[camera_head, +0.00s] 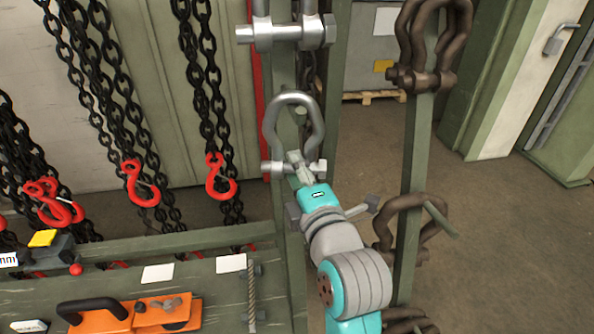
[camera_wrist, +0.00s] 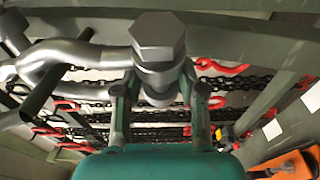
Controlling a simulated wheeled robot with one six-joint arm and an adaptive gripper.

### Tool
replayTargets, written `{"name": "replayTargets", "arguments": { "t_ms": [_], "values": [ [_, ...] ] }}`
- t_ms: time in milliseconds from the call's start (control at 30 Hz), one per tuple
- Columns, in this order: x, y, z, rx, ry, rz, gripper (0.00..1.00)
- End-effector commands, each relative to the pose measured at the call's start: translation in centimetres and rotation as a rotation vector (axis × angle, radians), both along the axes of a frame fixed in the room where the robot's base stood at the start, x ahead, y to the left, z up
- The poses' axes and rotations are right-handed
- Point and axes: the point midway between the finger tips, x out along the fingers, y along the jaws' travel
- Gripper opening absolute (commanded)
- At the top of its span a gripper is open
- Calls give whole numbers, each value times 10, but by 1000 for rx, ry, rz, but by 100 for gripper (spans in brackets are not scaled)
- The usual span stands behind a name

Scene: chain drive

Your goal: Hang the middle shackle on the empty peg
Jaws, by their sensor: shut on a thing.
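A silver bow shackle (camera_head: 270,125) stands with its bow up in front of the left green post, its pin crossing below. My gripper (camera_head: 300,165) is shut on this shackle at its pin. In the wrist view my gripper (camera_wrist: 160,95) has its fingers on both sides of the pin, just below the big hex head (camera_wrist: 158,38). The bow (camera_wrist: 85,55) reaches left, with a dark rod (camera_wrist: 45,90) across it. I cannot tell whether the bow is around a peg or only in front of one. No clearly bare peg shows.
Another silver shackle (camera_head: 285,32) hangs above on the same post. Brown shackles (camera_head: 435,45) hang on the right post (camera_head: 414,150), one on a slanting peg (camera_head: 440,218). Black chains with red hooks (camera_head: 220,180) hang left. An orange tool (camera_head: 150,314) lies on the bench at lower left.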

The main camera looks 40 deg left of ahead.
Motion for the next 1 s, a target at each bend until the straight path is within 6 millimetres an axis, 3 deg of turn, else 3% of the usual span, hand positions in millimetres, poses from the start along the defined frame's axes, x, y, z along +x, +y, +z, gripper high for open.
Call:
{"name": "replayTargets", "arguments": {
  "t_ms": [33,67,167,567,1000],
  "values": [
    [0,0,2,4,-4,0,0],
    [0,0,2,4,-4,0,48],
    [0,0,2,4,-4,0,70],
    [-3,-5,-1,-3,2,0,70],
    [-45,-70,0,2,-1,-3,70]
  ]
}}
